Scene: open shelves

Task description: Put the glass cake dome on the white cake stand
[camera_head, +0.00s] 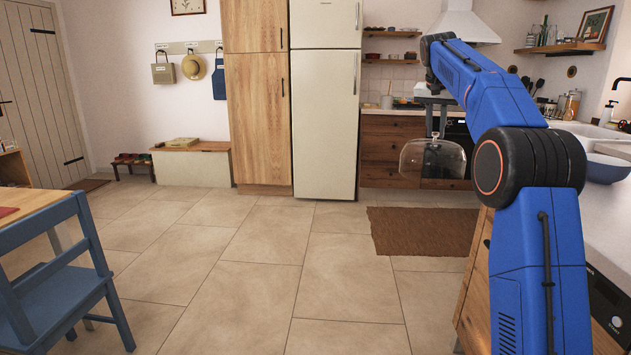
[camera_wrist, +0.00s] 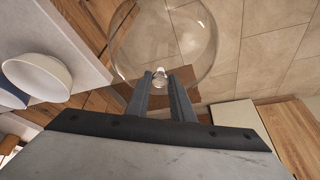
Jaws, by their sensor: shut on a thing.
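The glass cake dome (camera_head: 432,159) is clear and hangs upright in the air, over the floor in front of the kitchen counter. My gripper (camera_head: 434,137) is shut on the knob at its top. In the wrist view my gripper (camera_wrist: 160,82) has its two fingers on either side of the knob, and the round glass of the dome (camera_wrist: 195,50) spreads beyond them. I cannot make out the white cake stand in either view.
A counter (camera_head: 612,210) with a blue bowl (camera_head: 606,168) runs along the right. A white bowl (camera_wrist: 37,77) shows on it in the wrist view. A blue chair (camera_head: 60,275) and table stand at left. The middle floor is clear, with a brown rug (camera_head: 423,231).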

